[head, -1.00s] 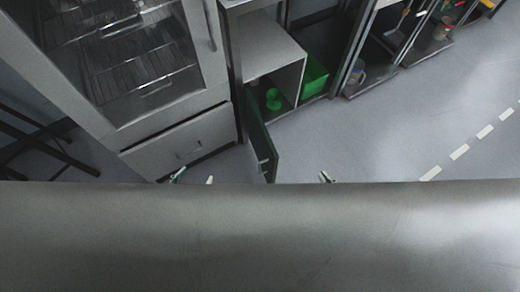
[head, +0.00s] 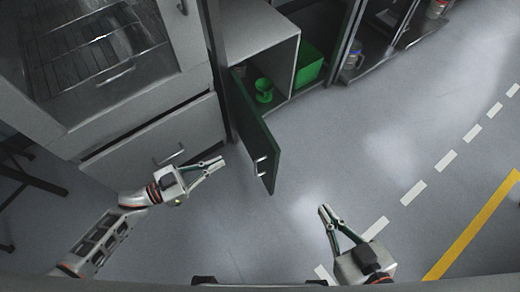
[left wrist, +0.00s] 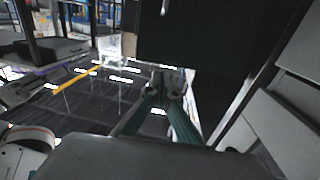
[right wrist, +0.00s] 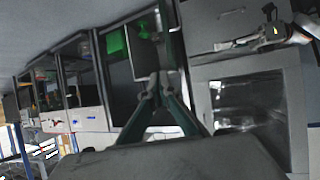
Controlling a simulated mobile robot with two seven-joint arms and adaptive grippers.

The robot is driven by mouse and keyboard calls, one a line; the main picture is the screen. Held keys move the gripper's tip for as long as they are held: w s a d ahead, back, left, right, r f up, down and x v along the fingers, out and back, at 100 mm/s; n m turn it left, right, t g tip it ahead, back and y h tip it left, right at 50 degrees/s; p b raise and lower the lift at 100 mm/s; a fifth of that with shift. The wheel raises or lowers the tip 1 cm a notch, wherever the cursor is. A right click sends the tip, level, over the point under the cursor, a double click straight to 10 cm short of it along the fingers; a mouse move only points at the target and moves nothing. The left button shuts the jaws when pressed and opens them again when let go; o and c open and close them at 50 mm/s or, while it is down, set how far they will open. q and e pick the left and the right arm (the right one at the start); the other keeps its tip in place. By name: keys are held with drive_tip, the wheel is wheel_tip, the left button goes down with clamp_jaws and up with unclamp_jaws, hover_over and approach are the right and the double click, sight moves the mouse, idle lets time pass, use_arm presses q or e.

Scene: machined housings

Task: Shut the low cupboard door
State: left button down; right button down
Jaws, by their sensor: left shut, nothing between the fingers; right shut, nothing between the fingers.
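The low cupboard door (head: 254,133) is a dark green panel that stands open, swung out from the cupboard (head: 258,38). Its silver handle (head: 261,165) is near the free edge. In the left wrist view the dark door (left wrist: 195,38) fills the upper middle. My left gripper (head: 221,161) is shut and empty, left of the door, with a small gap of floor between them in the head view. My right gripper (head: 323,209) is shut and empty, to the right of and nearer than the door, over open floor.
A grey drawer (head: 160,150) below a glass-fronted cabinet (head: 95,50) stands left of the door. Floor to the right is clear, with white dashes and a yellow line (head: 470,228).

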use_arm(q)
drive_tip(key=f, duration=0.2)
drive_tip(key=g+b, duration=0.1)
drive_tip(key=b, duration=0.1)
approach(268, 145)
drive_tip(key=x, duration=0.4)
drive_tip(key=f+x, duration=0.1)
drive_tip(key=x, duration=0.1)
drive_tip(key=shift+a, duration=0.1)
drive_tip(key=shift+w+d+r, duration=0.1)
drive_tip(key=shift+w+d, duration=0.15)
drive_tip(key=shift+d, duration=0.1)
drive_tip(key=shift+w, duration=0.1)
use_arm(e)
drive_tip(key=shift+w+a+r+m+t+y, duration=0.15)
drive_tip(key=shift+w+a+r+m, duration=0.05)
drive_tip(key=shift+a+r, duration=0.2)
drive_tip(key=shift+w+a+r+m+t+y, duration=0.2)
drive_tip(key=shift+a+r, duration=0.1)
drive_tip(key=shift+r, duration=0.1)
use_arm(q)
drive_tip(key=shift+d, duration=0.25)
use_arm(e)
drive_tip(key=shift+s+d+f, duration=0.1)
drive_tip(key=shift+f, duration=0.05)
